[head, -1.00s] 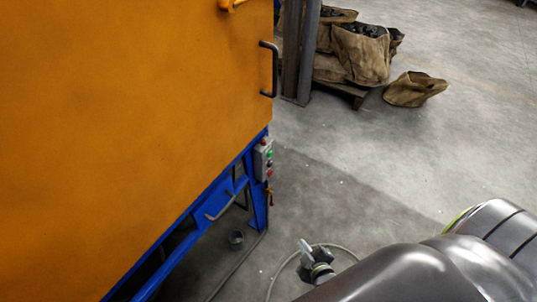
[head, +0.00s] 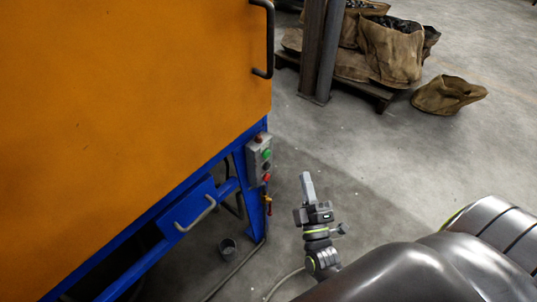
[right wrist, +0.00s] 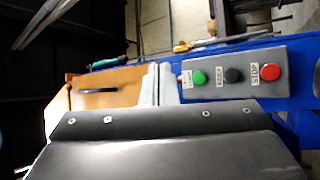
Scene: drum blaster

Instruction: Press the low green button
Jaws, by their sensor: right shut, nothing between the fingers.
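The green button (head: 266,154) is on a grey control box (head: 253,168) fixed to the blue frame below the orange cabinet. It also shows in the right wrist view (right wrist: 199,77), in a row with a black button (right wrist: 233,74) and a red button (right wrist: 270,71). My right gripper (head: 306,176) is shut and empty, with its fingers pointing up in the head view, to the right of the box and apart from it. In the right wrist view its pale fingers (right wrist: 157,80) appear just left of the green button; the depth gap is unclear. My left gripper is out of view.
The orange cabinet (head: 130,90) with a dark handle (head: 268,40) fills the left side. Sacks (head: 392,50) stand at the back. The floor right of the box is clear.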

